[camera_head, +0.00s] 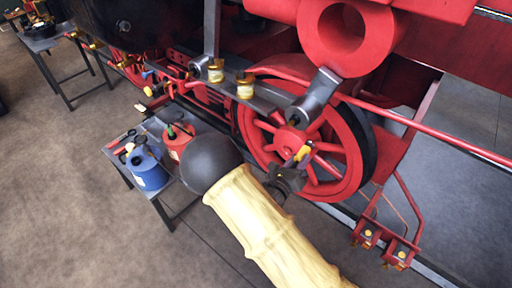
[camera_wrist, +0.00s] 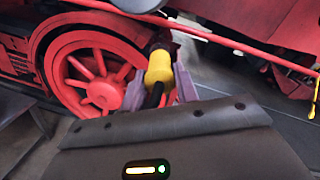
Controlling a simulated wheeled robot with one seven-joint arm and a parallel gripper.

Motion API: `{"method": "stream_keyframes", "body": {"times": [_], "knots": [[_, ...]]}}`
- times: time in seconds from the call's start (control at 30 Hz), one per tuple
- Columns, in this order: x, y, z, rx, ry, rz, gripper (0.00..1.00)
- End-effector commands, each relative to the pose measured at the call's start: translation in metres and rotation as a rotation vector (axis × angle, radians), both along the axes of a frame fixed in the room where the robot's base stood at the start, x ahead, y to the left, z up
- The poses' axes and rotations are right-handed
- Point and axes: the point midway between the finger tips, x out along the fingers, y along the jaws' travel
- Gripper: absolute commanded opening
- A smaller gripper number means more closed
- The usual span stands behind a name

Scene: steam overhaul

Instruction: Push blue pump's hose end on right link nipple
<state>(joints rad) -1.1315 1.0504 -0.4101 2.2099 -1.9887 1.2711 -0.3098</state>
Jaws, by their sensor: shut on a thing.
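The blue pump (camera_head: 148,170) stands on a small low table at the left in the head view. My gripper (camera_head: 290,172) is in front of the red spoked wheel, beyond my cream sleeve. In the wrist view my gripper (camera_wrist: 160,88) is shut on the yellow hose end (camera_wrist: 160,66), with a black hose (camera_wrist: 153,95) running back toward the camera. The yellow hose end also shows in the head view (camera_head: 303,153). A dark part lies right beyond its far end; I cannot tell whether that is the right link nipple or whether they touch.
A red pump (camera_head: 178,142) stands beside the blue one on the small table (camera_head: 120,160). The red wheel (camera_head: 262,143), a grey metal link (camera_head: 314,96) and a long red rod (camera_head: 440,134) are close around my gripper. Open floor lies at the lower left.

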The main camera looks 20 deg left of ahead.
Motion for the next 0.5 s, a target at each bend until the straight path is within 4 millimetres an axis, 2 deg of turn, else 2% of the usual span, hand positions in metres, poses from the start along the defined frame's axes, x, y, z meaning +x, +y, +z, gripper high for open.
{"method": "stream_keyframes", "body": {"times": [0.03,0.23,0.37,0.5], "knots": [[-0.009,0.019,0.020,0.011,-0.003,-0.016,0.00],[-0.054,0.079,0.068,0.005,0.000,-0.088,0.00],[-0.077,0.101,0.084,-0.001,0.000,-0.105,0.00],[-0.086,0.108,0.088,-0.004,0.001,-0.109,0.00]]}}
